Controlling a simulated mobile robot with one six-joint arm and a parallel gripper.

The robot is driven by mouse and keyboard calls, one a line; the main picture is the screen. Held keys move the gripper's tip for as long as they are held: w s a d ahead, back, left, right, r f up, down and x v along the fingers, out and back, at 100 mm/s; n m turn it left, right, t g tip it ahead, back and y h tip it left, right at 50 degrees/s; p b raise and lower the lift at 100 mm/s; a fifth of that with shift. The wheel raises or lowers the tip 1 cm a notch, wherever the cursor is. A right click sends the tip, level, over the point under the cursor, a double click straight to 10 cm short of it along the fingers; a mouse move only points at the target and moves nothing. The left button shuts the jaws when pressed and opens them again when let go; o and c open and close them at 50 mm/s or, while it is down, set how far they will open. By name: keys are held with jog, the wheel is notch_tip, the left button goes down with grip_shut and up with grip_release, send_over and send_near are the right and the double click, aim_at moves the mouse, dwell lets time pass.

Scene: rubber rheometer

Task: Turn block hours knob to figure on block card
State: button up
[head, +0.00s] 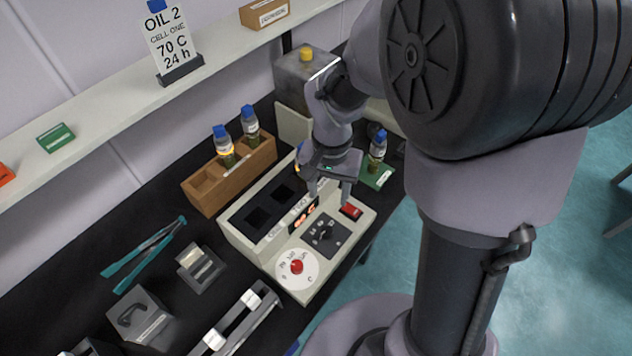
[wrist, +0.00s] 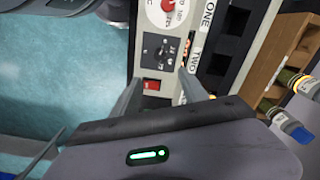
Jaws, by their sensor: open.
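The block (head: 250,250) is a pale box with two dark wells, a lit red display and two controls on its front. A black knob (head: 323,234) sits on a dark panel with white marks; it also shows in the wrist view (wrist: 160,52). A red knob (head: 297,267) sits on a white round dial. I cannot read which one is the hours knob. The card (head: 168,40) on the shelf reads OIL 2, CELL ONE, 70 C, 24 h. My gripper (head: 337,190) is open and empty, above the block's right end near the red switch (head: 351,211).
A wooden rack (head: 230,175) with blue-capped bottles stands behind the block. Another bottle (head: 377,150) stands on a green pad at the right. Teal tongs (head: 145,252) and grey metal parts lie left. The bench's front edge is close to the block.

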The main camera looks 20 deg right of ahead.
aim_at(326, 230)
notch_tip(326, 230, down, 17)
jog(key=b, duration=0.6)
jog(key=shift+s+r, duration=0.1)
jog(key=shift+s, duration=0.05)
grip_shut()
